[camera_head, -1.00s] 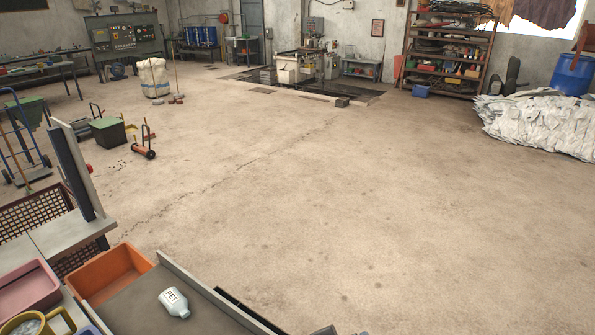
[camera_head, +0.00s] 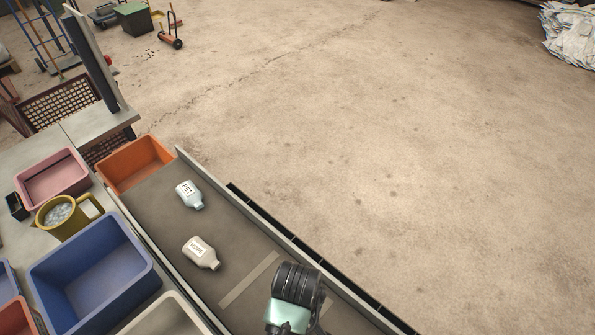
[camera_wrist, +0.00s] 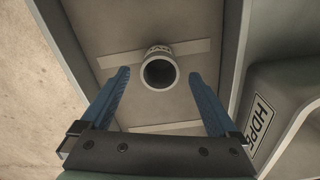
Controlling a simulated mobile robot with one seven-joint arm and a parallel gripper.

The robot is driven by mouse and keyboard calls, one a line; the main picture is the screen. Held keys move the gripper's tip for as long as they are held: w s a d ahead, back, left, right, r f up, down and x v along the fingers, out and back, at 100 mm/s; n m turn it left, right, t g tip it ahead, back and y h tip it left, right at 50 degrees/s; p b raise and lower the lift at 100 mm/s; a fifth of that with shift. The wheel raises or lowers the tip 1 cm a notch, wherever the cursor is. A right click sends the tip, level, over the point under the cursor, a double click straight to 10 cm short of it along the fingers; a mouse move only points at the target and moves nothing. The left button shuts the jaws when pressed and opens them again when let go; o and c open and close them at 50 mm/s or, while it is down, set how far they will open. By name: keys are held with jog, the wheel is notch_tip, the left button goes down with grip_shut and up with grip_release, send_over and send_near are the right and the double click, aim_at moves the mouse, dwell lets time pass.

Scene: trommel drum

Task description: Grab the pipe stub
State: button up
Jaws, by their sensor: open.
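My gripper (camera_wrist: 159,74) is open, with one blue finger on each side of the stub in the picture and a visible gap to both. I cannot tell how far the fingertips are above it. In the head view my arm shows at the bottom edge, and I cannot make out the stub or the fingers there.
A PET bottle (camera_head: 188,195) and a second white bottle (camera_head: 201,253) lie on the belt (camera_head: 160,205). An orange bin (camera_head: 133,167) stands at its far end. An HDPE-labelled bin (camera_wrist: 262,88) is close on the right in the wrist view.

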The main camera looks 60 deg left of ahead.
jog(key=shift+f+p, duration=0.3)
jog(key=shift+f, duration=1.9)
jog(key=c, duration=1.4)
